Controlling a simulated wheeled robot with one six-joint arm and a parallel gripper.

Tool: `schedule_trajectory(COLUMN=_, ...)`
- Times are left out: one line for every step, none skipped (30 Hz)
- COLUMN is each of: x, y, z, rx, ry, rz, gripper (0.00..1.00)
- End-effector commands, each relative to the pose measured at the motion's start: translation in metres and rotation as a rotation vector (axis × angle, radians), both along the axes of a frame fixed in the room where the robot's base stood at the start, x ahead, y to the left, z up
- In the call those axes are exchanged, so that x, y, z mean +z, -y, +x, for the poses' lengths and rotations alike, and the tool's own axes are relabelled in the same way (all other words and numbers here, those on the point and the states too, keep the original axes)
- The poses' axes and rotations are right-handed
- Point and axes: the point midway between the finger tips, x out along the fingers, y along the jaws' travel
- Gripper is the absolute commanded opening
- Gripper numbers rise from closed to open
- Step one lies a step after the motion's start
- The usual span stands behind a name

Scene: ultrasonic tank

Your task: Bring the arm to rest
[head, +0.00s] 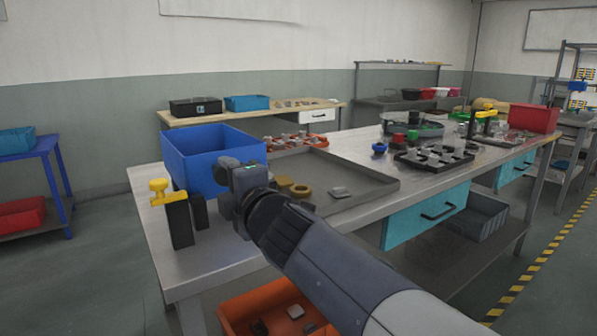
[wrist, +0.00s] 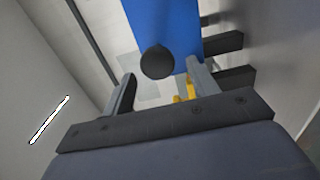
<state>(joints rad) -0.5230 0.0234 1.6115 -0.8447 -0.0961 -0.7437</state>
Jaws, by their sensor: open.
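My gripper (wrist: 161,70) shows in the wrist view with its two fingers well apart. Nothing is clasped between them. A dark round shape (wrist: 157,62) appears between the fingertips; I cannot tell what it is. In the head view my arm reaches from the lower right to the near left end of the metal workbench (head: 222,260). My wrist is in front of the blue bin (head: 190,150) and covers part of it; the fingers are not clear there.
A yellow-topped black fixture (head: 178,215) stands on the bench just left of my wrist. A grey tray (head: 365,188) with small parts lies to the right. A black rack (head: 435,160) stands farther along. An orange bin (head: 240,302) is below the bench.

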Motion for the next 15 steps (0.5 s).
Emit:
schedule_trajectory(x=0.002, y=0.005, z=-0.007, rx=0.000, ry=0.002, rz=0.001, gripper=0.56)
schedule_trajectory(x=0.002, y=0.008, z=-0.011, rx=0.000, ry=0.002, rz=0.001, gripper=0.56)
schedule_trajectory(x=0.002, y=0.011, z=-0.016, rx=0.000, ry=0.001, rz=0.000, gripper=0.56)
schedule_trajectory(x=0.002, y=0.014, z=-0.020, rx=0.000, ry=0.001, rz=0.000, gripper=0.56)
schedule_trajectory(x=0.002, y=0.016, z=-0.024, rx=0.000, ry=0.001, rz=0.000, gripper=0.56)
schedule_trajectory(x=0.002, y=0.019, z=-0.029, rx=-0.001, ry=0.001, rz=0.000, gripper=0.56)
schedule_trajectory(x=0.002, y=0.022, z=-0.033, rx=-0.001, ry=0.001, rz=-0.001, gripper=0.56)
schedule_trajectory(x=0.003, y=0.025, z=-0.036, rx=-0.001, ry=0.001, rz=0.000, gripper=0.56)
schedule_trajectory(x=0.002, y=0.028, z=-0.041, rx=-0.001, ry=0.001, rz=-0.001, gripper=0.56)
schedule_trajectory(x=0.003, y=0.031, z=-0.045, rx=-0.001, ry=0.001, rz=0.000, gripper=0.56)
schedule_trajectory(x=0.002, y=0.033, z=-0.049, rx=-0.001, ry=0.001, rz=-0.001, gripper=0.56)
schedule_trajectory(x=0.003, y=0.036, z=-0.054, rx=-0.001, ry=0.001, rz=0.000, gripper=0.56)
schedule_trajectory(x=0.002, y=0.039, z=-0.057, rx=-0.001, ry=0.001, rz=-0.001, gripper=0.56)
schedule_trajectory(x=0.002, y=0.041, z=-0.061, rx=-0.001, ry=0.001, rz=-0.001, gripper=0.56)
schedule_trajectory(x=-0.003, y=0.036, z=-0.053, rx=0.000, ry=-0.002, rz=-0.002, gripper=0.56)
